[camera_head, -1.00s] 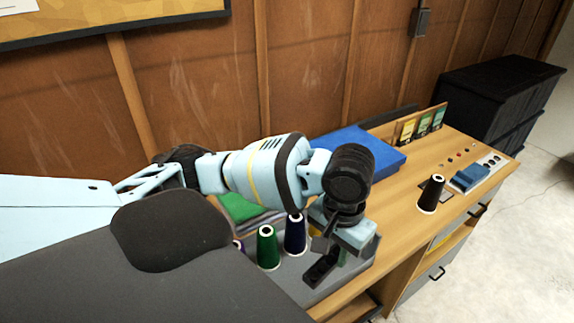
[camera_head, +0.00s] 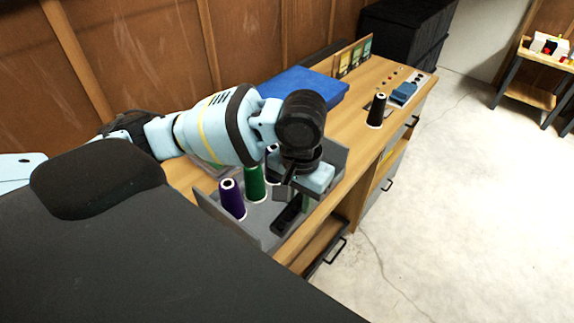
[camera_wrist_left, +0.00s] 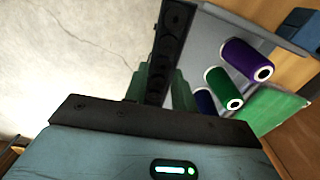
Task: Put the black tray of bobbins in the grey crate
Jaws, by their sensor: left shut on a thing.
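The black tray of bobbins (camera_head: 288,217) is a narrow dark strip held below my left gripper (camera_head: 303,203). In the left wrist view the tray (camera_wrist_left: 172,42) shows round recesses along it and sits between the greenish fingers of my left gripper (camera_wrist_left: 158,88), which is shut on it. The grey crate (camera_head: 334,160) stands on the wooden bench. The tray lies inside the crate's outline in the head view; whether it touches the crate floor I cannot tell. The crate's grey inside (camera_wrist_left: 209,38) also shows in the left wrist view. My right gripper is not in view.
In the crate stand a purple cone (camera_head: 232,200), a green cone (camera_head: 254,183) and a partly hidden navy cone. A black cone (camera_head: 377,110) stands further right on the bench (camera_head: 350,125). Open floor (camera_head: 455,200) lies to the right.

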